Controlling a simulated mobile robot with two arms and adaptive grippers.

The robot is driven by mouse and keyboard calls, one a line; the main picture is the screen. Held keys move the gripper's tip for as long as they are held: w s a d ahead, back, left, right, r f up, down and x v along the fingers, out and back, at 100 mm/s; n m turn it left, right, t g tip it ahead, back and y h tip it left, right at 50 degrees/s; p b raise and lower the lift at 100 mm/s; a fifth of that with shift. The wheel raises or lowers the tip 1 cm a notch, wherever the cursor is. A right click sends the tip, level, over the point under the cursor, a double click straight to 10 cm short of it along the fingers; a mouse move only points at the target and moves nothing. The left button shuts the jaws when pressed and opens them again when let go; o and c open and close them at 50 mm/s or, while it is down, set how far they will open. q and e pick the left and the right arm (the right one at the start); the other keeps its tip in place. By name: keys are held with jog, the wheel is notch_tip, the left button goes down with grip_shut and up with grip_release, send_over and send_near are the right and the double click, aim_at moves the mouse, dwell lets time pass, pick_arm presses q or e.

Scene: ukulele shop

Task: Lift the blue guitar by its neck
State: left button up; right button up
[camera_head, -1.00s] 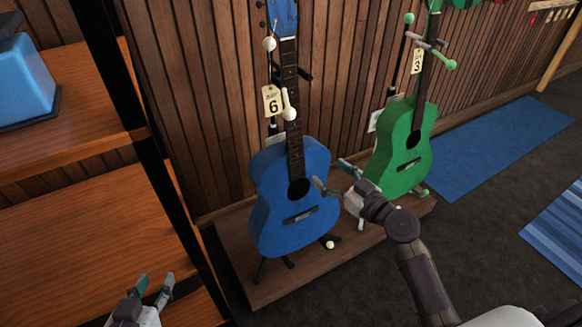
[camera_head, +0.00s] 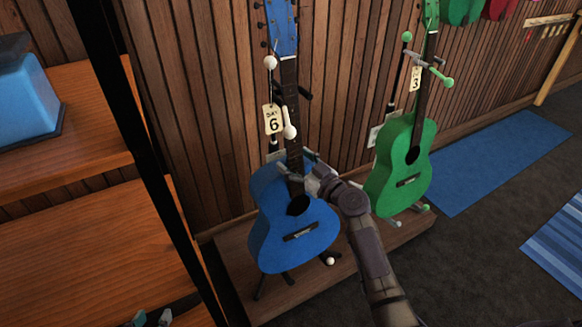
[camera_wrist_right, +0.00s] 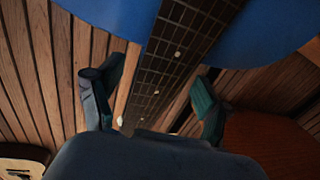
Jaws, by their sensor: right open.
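The blue guitar (camera_head: 285,225) stands upright on a stand, its dark neck (camera_head: 290,85) rising to a blue headstock. A tag reading 6 (camera_head: 273,119) hangs beside the neck. My right gripper (camera_head: 297,165) is open at the lower neck, just above the body. In the right wrist view, the neck (camera_wrist_right: 180,55) runs between the spread fingers of my right gripper (camera_wrist_right: 145,80), with blue body edges at the top. Whether a finger touches the neck cannot be told. My left gripper (camera_head: 151,319) shows only its separated fingertips at the bottom edge, empty.
A green guitar (camera_head: 400,170) with a tag reading 3 stands to the right on the same wooden platform (camera_head: 300,285). White-tipped stand arms (camera_head: 289,131) flank the blue guitar's neck. A wooden shelf (camera_head: 80,255) with a dark post is at left. A slatted wall is behind.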

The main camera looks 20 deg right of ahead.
jog(key=shift+w+a, duration=0.15)
jog(key=shift+w, duration=0.25)
jog(key=shift+c, duration=0.2)
grip_shut()
jog(key=shift+r, duration=0.2)
